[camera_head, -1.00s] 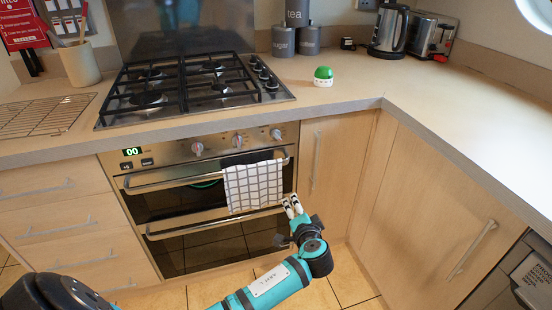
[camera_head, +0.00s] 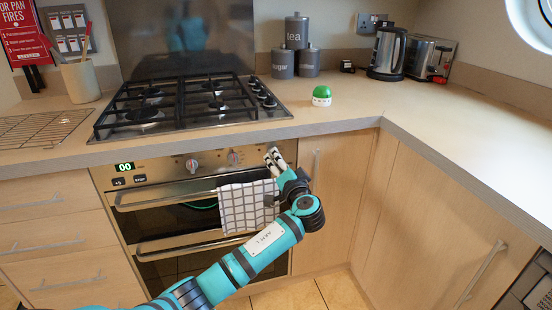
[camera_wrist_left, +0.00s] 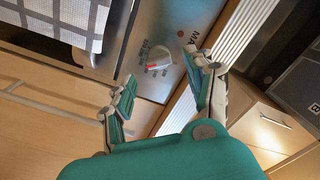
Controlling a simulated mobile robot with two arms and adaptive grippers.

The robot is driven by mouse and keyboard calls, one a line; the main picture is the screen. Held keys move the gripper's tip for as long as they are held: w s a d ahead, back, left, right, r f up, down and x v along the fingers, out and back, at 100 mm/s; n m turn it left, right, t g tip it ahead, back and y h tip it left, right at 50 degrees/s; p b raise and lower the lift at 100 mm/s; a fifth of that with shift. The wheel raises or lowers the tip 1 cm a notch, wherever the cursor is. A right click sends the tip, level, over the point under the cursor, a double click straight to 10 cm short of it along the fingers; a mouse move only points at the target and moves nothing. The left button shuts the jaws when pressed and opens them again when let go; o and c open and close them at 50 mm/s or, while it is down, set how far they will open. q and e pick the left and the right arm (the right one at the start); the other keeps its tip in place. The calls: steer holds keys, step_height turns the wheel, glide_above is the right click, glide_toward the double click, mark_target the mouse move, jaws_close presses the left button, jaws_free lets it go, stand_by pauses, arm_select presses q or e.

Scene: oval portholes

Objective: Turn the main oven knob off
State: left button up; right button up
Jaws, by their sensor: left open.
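The main oven knob (camera_wrist_left: 158,62) is a round silver dial with a red mark. It sits on the oven's steel control panel, beside printing that starts "MA". My left gripper (camera_head: 273,158) is at the right end of that panel and hides this knob in the head view. In the left wrist view the open fingers (camera_wrist_left: 160,68) point at the panel, with the knob seen between and beyond their tips. Contact cannot be made out. Two other knobs, a left one (camera_head: 192,165) and a middle one (camera_head: 234,157), show on the panel. My right gripper is out of view.
A checked towel (camera_head: 246,207) hangs on the upper oven handle (camera_head: 160,196), just left of and below my gripper. The worktop edge (camera_head: 330,128) overhangs above it. A gas hob (camera_head: 290,108) and a green-and-white timer (camera_head: 322,95) are on top.

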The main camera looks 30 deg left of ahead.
arm_select(q)
steer(key=x, duration=0.2)
steer(key=shift+w+a, duration=0.25)
steer(key=shift+a, duration=0.05)
steer(key=shift+w+a, duration=0.45)
steer(key=shift+a, duration=0.1)
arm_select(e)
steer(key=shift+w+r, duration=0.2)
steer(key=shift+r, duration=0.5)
arm_select(q)
steer(key=shift+c, duration=0.4)
jaws_close()
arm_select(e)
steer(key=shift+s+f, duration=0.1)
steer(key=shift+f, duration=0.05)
